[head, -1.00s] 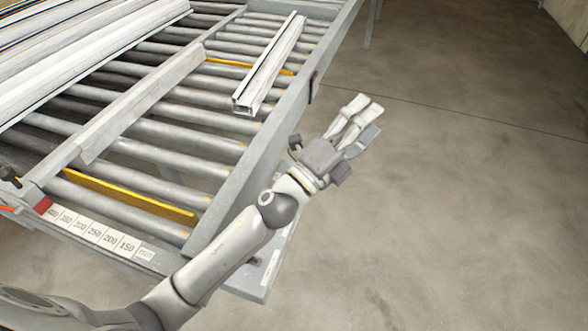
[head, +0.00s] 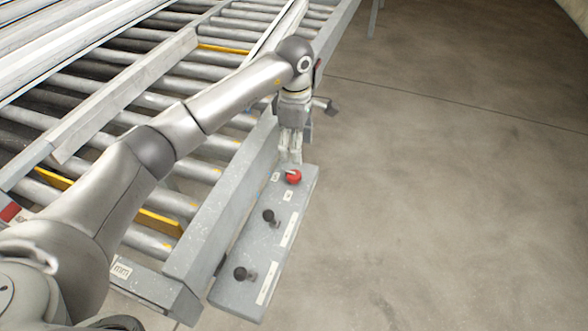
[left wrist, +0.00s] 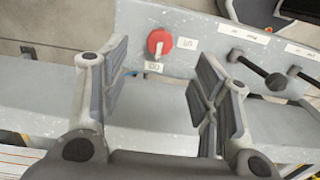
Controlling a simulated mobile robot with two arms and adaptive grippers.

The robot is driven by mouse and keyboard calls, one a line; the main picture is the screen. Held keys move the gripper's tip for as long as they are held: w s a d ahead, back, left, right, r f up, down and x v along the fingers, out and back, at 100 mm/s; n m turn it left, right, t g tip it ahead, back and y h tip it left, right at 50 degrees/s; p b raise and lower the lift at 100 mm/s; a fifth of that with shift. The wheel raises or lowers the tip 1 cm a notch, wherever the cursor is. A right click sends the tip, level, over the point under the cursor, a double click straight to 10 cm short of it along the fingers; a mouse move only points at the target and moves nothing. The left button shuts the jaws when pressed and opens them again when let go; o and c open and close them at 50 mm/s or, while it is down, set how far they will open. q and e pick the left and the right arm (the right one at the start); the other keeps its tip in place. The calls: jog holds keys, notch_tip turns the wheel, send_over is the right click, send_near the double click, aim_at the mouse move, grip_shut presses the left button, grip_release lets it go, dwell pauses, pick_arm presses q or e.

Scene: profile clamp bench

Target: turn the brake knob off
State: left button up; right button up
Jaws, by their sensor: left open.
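The brake knob (head: 293,177) is a round red knob near the far end of a grey control panel (head: 232,292). In the left wrist view, the knob (left wrist: 160,38) has a pale pointer that points down toward a small white label (left wrist: 152,68). A second label (left wrist: 187,43) sits to its right; I cannot read either surely. My left gripper (head: 290,159) points down at the far end of the panel, just beyond the knob. In the left wrist view its fingers (left wrist: 162,62) are spread apart and empty, with the knob seen between them, apart from both. My right gripper is not in view.
Two black levers (head: 268,215) (head: 240,273) stand on the panel nearer to me. The roller table frame (head: 200,262) runs along the panel's left side. A metal profile lies on the rollers, partly behind my arm. Floor to the right is clear.

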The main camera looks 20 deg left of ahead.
aim_at(294, 173)
pick_arm(q)
jog(key=shift+a+f+p, duration=0.35)
jog(key=shift+f, duration=0.1)
notch_tip(294, 173, down, 8)
jog(key=p, duration=0.2)
jog(key=shift+s+f+p, duration=0.1)
jog(key=shift+f+p, duration=0.1)
jog(key=shift+p, duration=0.15)
jog(key=shift+f, duration=0.6)
jog(key=c, duration=1.1)
jog(key=shift+o, duration=0.2)
